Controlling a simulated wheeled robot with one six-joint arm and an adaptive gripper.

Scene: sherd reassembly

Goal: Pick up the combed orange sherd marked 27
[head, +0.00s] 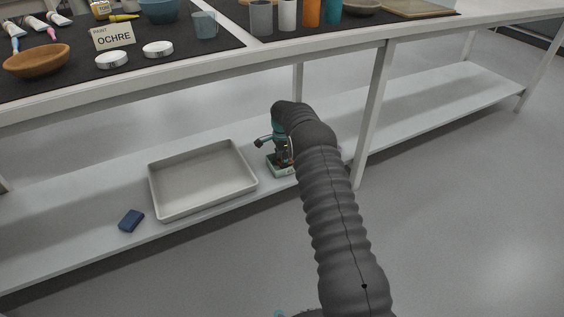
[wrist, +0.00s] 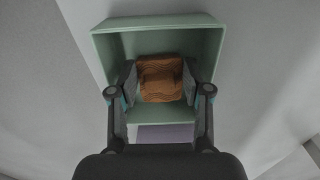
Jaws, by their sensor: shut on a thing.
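The combed orange sherd (wrist: 160,78) shows in the wrist view between the two fingers of my gripper (wrist: 160,84). My gripper is shut on it, with a finger against its left and right sides. Wavy combed lines run across its face; I cannot read a number on it. The sherd is inside or just above a pale green box (wrist: 215,40). In the head view the green box (head: 281,170) stands on the lower shelf, with my gripper (head: 283,157) over it. My arm hides part of the box, and the sherd cannot be made out there.
An empty grey tray (head: 203,208) lies on the lower shelf (head: 60,235) left of the box, with a dark blue block (head: 131,220) farther left. A table leg (head: 373,110) stands close right of my arm. The tabletop edge (head: 150,88) runs above the shelf.

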